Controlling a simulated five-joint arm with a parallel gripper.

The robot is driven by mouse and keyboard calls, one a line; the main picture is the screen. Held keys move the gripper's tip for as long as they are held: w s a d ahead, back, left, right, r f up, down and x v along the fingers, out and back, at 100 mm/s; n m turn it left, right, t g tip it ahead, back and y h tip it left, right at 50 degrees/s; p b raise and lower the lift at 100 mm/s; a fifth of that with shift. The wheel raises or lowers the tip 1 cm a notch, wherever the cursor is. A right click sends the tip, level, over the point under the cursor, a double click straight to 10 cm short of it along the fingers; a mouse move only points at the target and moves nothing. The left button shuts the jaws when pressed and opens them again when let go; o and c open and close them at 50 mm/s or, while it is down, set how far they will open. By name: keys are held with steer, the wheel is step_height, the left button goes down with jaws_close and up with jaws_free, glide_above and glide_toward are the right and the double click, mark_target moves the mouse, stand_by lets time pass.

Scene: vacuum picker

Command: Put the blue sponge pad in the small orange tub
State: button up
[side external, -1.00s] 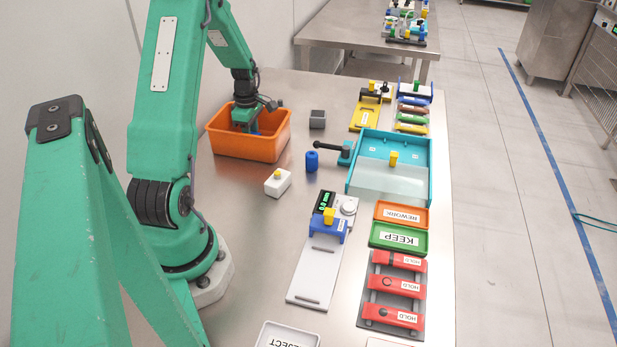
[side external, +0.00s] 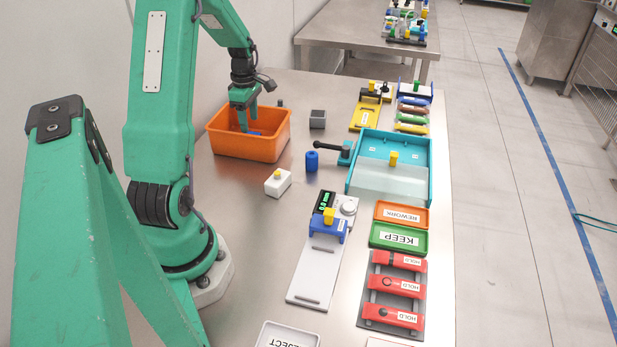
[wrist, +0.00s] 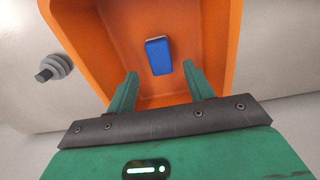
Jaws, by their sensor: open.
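The orange tub (side external: 245,150) stands on the steel table in front of my arm. The blue sponge pad (wrist: 158,56) lies on the floor of the tub (wrist: 110,45) in the wrist view, with nothing gripping it. In the side view only a bit of the blue pad (side external: 254,133) shows inside the tub. My gripper (side external: 247,124) is over the tub, pointing down, its fingers apart and empty. In the wrist view my gripper (wrist: 160,74) has a finger on either side of a clear gap, with the pad beyond it.
A grey block (side external: 317,120), a blue cylinder (side external: 312,161) and a white block with a yellow knob (side external: 278,183) stand right of the tub. A teal tray (side external: 390,185) with a black-handled clamp stands further right.

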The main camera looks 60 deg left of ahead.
step_height(320, 180, up, 6)
steer(key=shift+r, duration=0.2)
stand_by(0.7)
steer(key=w+d+r+m+t, duration=0.1)
steer(key=d+r+m, duration=0.25)
steer(key=d, duration=0.35)
steer(key=w+d+r+m+t+y, duration=0.1)
steer(key=d+r+m, duration=0.2)
steer(key=d+m, duration=0.25)
steer(key=w+d+r+m, duration=0.1)
steer(key=d+r+m, duration=0.3)
steer(key=d, duration=0.3)
steer(key=s+d+m+t, duration=0.1)
steer(key=s+d+m, duration=0.3)
steer(key=d+m, duration=0.3)
steer(key=s+d+r+m+t+h, duration=0.1)
steer(key=s+d+m+t, duration=0.1)
steer(key=s+d+m, duration=0.2)
steer(key=d+m, duration=0.3)
steer(key=d, duration=0.2)
steer(key=shift+s+r+t, duration=0.15)
steer(key=shift+s+t, duration=0.1)
steer(key=shift+t, duration=0.05)
